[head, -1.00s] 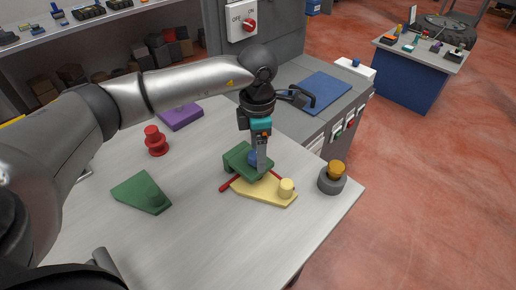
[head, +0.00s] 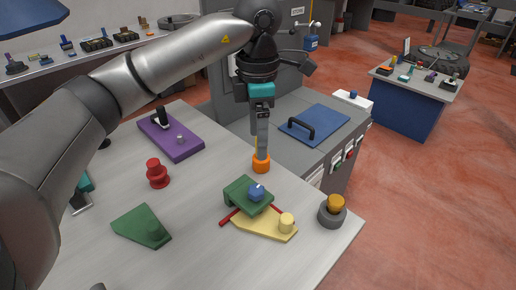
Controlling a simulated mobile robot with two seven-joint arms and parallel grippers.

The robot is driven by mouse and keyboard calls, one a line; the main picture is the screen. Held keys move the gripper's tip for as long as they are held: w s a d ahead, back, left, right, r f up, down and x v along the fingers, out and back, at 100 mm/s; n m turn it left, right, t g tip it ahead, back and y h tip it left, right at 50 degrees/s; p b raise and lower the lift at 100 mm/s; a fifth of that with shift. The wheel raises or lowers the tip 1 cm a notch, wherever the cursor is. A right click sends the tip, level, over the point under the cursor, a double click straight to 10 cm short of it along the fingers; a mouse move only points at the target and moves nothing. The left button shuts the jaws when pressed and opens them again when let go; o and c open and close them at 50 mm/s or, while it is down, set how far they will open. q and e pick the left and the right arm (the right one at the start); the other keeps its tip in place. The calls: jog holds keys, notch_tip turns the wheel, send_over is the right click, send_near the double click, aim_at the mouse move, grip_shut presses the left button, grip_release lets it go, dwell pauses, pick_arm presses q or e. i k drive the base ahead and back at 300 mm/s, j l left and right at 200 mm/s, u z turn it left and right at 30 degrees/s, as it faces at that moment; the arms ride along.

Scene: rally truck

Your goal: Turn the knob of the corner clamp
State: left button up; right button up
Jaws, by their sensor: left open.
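The corner clamp is on the table, with a green block (head: 240,189) and a blue knob (head: 257,193) on top. Red bars (head: 231,216) stick out beside the block, and a yellow plate (head: 262,225) with a round yellow peg lies in front. The knob is uncovered and looks slightly turned relative to the block. My left gripper (head: 262,153) is open, pointing down behind the clamp and apart from the knob. Its fingertips overlap an orange cylinder (head: 261,164) in the picture; I cannot tell whether they touch it. My right gripper is not in view.
A red spool-shaped piece (head: 157,174) and a green plate (head: 141,227) are to the left. A purple block (head: 171,139) lies behind. A grey round base with an orange knob (head: 332,211) stands at the right table edge. A blue panel (head: 314,124) is beyond.

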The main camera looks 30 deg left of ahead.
aim_at(256, 192)
jog(key=i+l+u, duration=0.25)
jog(key=l+u, duration=0.25)
jog(key=i+l+u, duration=0.2)
jog(key=l, duration=0.2)
jog(key=k, duration=0.1)
